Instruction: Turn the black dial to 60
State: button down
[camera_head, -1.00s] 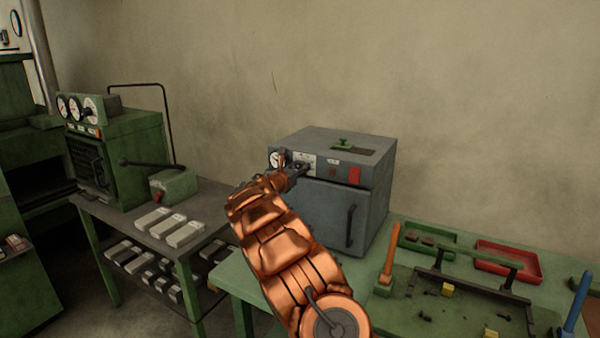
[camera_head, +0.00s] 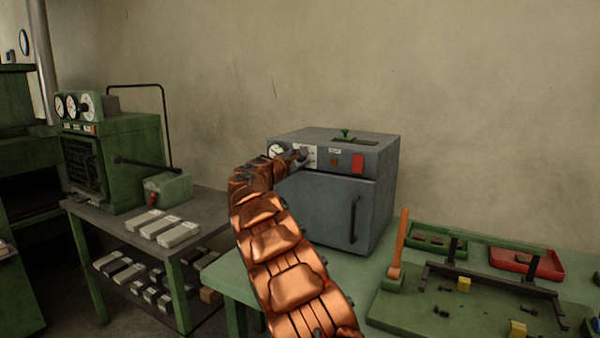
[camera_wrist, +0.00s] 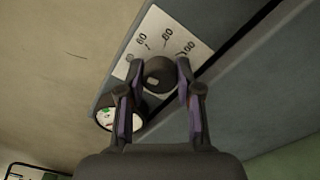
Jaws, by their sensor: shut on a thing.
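The black dial (camera_wrist: 158,73) sits on a white scale plate (camera_wrist: 165,38) on the front of the grey box oven (camera_head: 345,200). Numbers 60, 80 and 100 can be read on the plate in the wrist view. A small pale mark shows on the dial's face; I cannot tell which number it points to. My gripper (camera_wrist: 156,84) has one finger on each side of the dial and is shut on it. In the head view my gripper (camera_head: 299,156) reaches the upper front panel, and my arm hides part of the oven.
A round gauge (camera_wrist: 120,113) is beside the dial. A red switch (camera_head: 358,163) is further right on the panel. An upright orange-handled tool (camera_head: 399,245) and a red tray (camera_head: 527,264) are on the green bench. A green machine (camera_head: 115,160) stands left.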

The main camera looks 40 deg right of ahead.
jog(key=m+b, duration=0.4)
jog(key=b, duration=0.1)
jog(key=shift+w+f+m, duration=0.1)
jog(key=shift+f+m, duration=0.15)
jog(key=shift+m, duration=0.15)
jog(key=shift+r+m+b, duration=0.25)
jog(key=shift+m+b, duration=0.5)
jog(key=shift+m, duration=0.05)
jog(key=c, duration=0.8)
grip_release()
jog(key=shift+o, duration=0.2)
